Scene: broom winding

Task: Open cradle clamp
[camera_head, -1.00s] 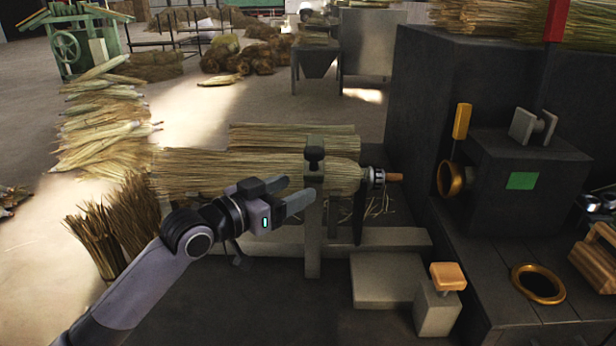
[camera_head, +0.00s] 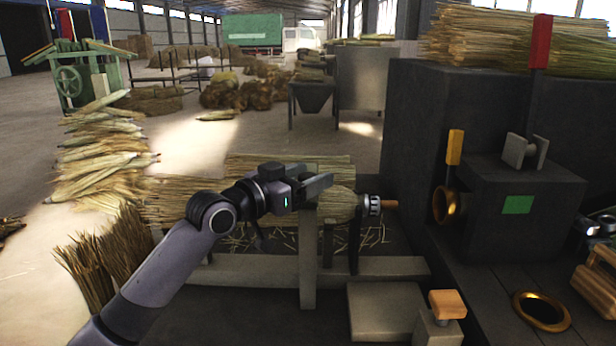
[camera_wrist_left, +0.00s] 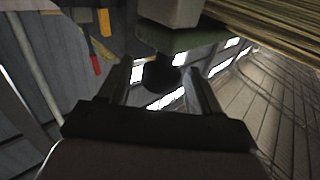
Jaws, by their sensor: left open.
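The cradle clamp shows in the head view as a grey upright post (camera_head: 308,250) in front of a straw bundle (camera_head: 338,203) lying in the cradle. The bundle ends at the right in a metal collar with a short wooden stub (camera_head: 390,204). My left gripper (camera_head: 325,184) is open at the top of the post, and its fingers hide the clamp's black knob there. In the left wrist view, a dark rounded knob (camera_wrist_left: 162,76) sits between the open fingers, below a grey-green bar (camera_wrist_left: 190,40). I cannot tell whether the fingers touch it.
A dark machine housing (camera_head: 525,205) with a brass ring (camera_head: 447,206) and a red lever (camera_head: 541,42) stands at the right. A grey block with a wooden knob (camera_head: 447,304) is at the front. Loose straw stands at left (camera_head: 100,255).

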